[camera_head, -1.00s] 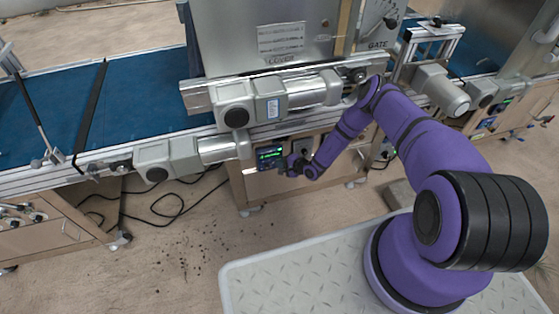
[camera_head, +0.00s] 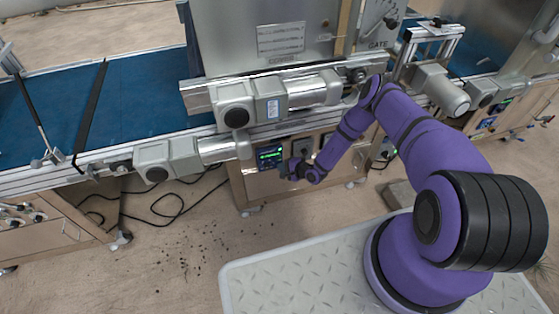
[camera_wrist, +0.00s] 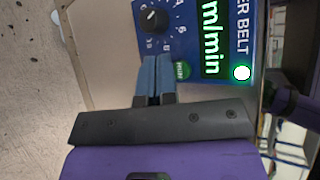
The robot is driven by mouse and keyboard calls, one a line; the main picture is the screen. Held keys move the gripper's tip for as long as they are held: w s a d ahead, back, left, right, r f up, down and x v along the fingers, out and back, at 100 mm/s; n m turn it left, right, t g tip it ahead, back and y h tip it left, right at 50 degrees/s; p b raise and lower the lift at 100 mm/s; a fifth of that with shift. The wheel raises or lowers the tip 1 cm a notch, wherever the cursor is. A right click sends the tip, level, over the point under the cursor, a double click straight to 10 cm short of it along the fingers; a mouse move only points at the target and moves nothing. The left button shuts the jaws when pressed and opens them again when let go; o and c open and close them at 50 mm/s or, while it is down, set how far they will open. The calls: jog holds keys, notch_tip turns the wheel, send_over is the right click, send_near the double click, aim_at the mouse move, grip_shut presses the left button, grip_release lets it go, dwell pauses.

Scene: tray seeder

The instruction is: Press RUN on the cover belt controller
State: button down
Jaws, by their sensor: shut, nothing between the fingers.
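The cover belt controller (camera_head: 270,157) is a dark blue box with a lit green display, on the machine's front. The wrist view shows its blue face (camera_wrist: 238,12) close up, turned sideways, with "ER BELT" lettering, a green "m/min" readout and a black dial (camera_wrist: 154,20). In the head view my gripper (camera_head: 288,169) is right of the controller, mostly hidden by my wrist.
A round white lamp (camera_wrist: 242,73) glows on the panel. Grey motors (camera_head: 285,95) and the conveyor rail overhang the controller. A blue belt (camera_head: 130,95) runs left. A wooden cabinet (camera_head: 260,188) is below. Black cables (camera_head: 165,205) lie on the floor at left.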

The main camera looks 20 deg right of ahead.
jog(key=shift+s, duration=2.25)
